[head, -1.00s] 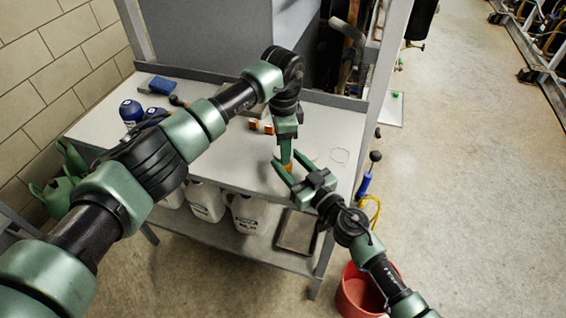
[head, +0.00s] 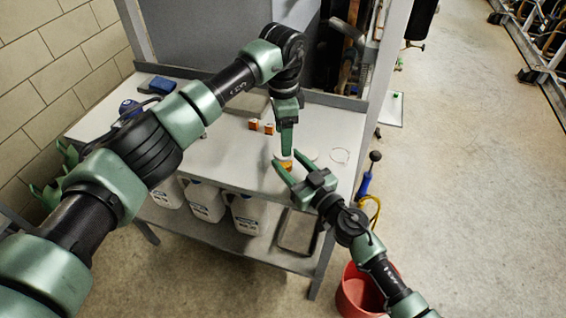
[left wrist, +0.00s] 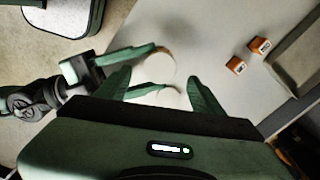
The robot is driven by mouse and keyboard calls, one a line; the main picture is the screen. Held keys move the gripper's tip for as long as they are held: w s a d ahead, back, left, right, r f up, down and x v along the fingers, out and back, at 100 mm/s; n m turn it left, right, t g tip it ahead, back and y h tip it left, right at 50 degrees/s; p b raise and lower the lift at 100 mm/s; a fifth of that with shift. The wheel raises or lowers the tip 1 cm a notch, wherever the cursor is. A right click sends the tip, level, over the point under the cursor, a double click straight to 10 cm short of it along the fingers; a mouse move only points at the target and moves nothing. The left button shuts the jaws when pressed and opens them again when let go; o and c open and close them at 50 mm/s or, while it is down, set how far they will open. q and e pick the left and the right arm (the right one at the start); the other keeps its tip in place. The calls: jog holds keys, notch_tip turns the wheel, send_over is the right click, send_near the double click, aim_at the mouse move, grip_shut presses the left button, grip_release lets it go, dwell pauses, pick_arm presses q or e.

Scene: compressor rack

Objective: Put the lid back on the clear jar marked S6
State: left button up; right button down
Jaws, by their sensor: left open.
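The clear jar (head: 287,166) with orange contents stands near the front right of the grey bench in the head view; its label is too small to read. A white lid-like top (head: 283,156) shows over it, partly hidden by my fingers; I cannot tell if it is seated. My left gripper (head: 287,152) points down just above the jar, open. In the left wrist view, a pale round top (left wrist: 171,97) lies between and beyond its fingers (left wrist: 160,88). My right gripper (head: 285,160) reaches in from the right, its fingers either side of the jar, apparently holding it.
Two small orange-and-white boxes (head: 262,126) stand behind the jar. A blue item (head: 156,85) lies at the back left.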

pick_arm(q)
notch_tip(320, 180, up, 4)
jog(key=n, duration=0.3)
jog(key=shift+f, duration=0.25)
jog(key=shift+f, duration=4.05)
grip_shut()
jog(key=shift+m, duration=1.5)
